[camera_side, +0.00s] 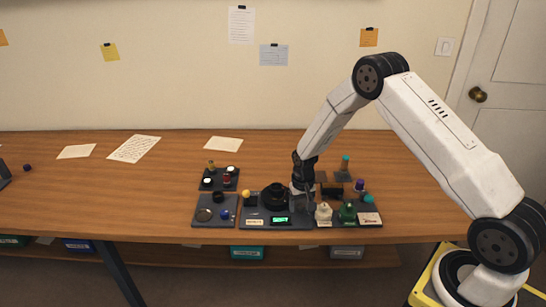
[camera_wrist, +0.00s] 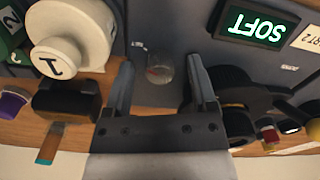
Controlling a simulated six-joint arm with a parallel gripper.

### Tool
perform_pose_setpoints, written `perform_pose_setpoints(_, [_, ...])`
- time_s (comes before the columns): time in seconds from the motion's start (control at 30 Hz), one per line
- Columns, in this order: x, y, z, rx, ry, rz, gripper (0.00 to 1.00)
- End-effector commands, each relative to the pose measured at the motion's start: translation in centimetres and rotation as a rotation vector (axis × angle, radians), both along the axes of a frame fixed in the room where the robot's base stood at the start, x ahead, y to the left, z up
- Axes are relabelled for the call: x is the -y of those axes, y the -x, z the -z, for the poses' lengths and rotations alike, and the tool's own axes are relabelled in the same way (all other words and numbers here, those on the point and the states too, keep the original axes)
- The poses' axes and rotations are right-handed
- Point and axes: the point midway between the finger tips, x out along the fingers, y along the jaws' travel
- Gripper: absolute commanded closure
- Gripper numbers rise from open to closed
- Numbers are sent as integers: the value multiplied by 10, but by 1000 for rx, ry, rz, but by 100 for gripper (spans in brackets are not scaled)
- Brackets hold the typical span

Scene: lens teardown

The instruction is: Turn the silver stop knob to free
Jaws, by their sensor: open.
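My gripper (camera_wrist: 161,60) is open, with one finger on each side of the knob and a visible gap to both. In the side view my gripper (camera_side: 302,198) points down over the panel, right of the black lens (camera_side: 274,195), and hides the knob. I cannot read the knob's setting.
A lit display (camera_wrist: 256,24) reads SOFT, upside down in the wrist view. A small-parts tray (camera_side: 206,222) lies left.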

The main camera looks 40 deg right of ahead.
Motion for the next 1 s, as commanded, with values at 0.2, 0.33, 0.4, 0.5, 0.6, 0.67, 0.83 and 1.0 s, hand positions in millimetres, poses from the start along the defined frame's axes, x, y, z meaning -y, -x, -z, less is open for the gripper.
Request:
perform_pose_setpoints(0.2, [0, 0, 0, 0, 0, 0, 52])
perform_pose_setpoints(0.33, [0, 0, 0, 0, 0, 0, 94])
perform_pose_setpoints(0.4, [0, 0, 0, 0, 0, 0, 100])
perform_pose_setpoints(0.5, [0, 0, 0, 0, 0, -1, 100])
perform_pose_setpoints(0.6, [0, 0, 0, -1, 0, -6, 100])
perform_pose_setpoints(0.67, [0, 0, 0, -1, 0, -13, 100])
perform_pose_setpoints(0.83, [0, 0, 0, -2, -1, -57, 100])
perform_pose_setpoints(1.0, [0, 1, 0, -4, -1, -143, 100])
